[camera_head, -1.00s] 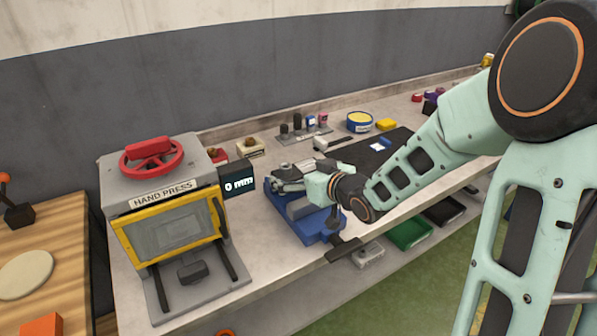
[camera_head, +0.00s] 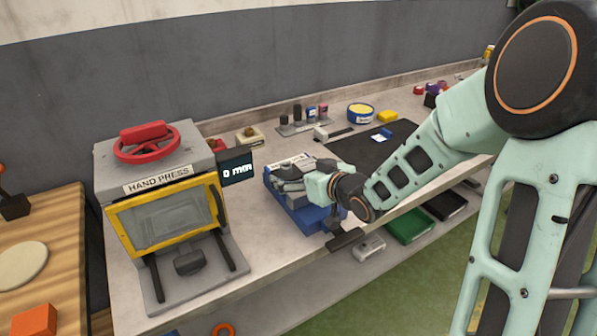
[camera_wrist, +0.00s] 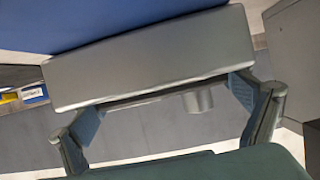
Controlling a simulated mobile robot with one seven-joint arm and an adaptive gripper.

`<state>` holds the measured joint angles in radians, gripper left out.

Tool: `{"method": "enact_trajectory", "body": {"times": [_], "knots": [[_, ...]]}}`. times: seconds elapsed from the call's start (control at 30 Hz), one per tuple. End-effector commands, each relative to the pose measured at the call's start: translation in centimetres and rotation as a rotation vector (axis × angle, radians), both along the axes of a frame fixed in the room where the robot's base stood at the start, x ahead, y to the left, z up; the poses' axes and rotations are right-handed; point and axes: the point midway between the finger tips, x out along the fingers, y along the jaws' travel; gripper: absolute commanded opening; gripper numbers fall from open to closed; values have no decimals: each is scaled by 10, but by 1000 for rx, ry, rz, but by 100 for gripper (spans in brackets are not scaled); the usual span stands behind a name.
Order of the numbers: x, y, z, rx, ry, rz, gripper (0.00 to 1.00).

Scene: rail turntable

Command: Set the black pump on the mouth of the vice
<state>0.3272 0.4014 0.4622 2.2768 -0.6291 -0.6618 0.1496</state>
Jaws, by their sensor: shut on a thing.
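The blue vice (camera_head: 313,219) stands on the bench right of the hand press, with a pale grey bar at its back. My gripper (camera_head: 292,181) is over the vice and shut on a dark piece (camera_head: 288,186), which I take for the black pump; it is small and mostly hidden. In the wrist view, the fingers of my gripper (camera_wrist: 165,108) are wide apart, with a dark strip and a short grey cylinder (camera_wrist: 197,101) between them. A broad grey block (camera_wrist: 150,58) and blue vice surface fill the top there. Contact with the vice cannot be told.
The hand press (camera_head: 165,200) with a red wheel stands close on the left, its 0 mm display (camera_head: 236,172) beside the vice. Behind are a rack of small cylinders (camera_head: 300,127) and a blue-yellow tin (camera_head: 360,113). A black mat (camera_head: 372,148) lies right, partly behind my arm.

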Motion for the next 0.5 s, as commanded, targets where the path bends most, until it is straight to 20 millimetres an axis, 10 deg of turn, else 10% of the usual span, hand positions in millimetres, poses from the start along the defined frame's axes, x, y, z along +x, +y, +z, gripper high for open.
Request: {"method": "enact_trajectory", "body": {"times": [0.27, 0.3, 0.5], "knots": [[1, 0, 3, 2, -5, 0, 48], [1, 0, 3, 2, -5, 0, 95], [0, 0, 2, 1, -3, 0, 100]]}}
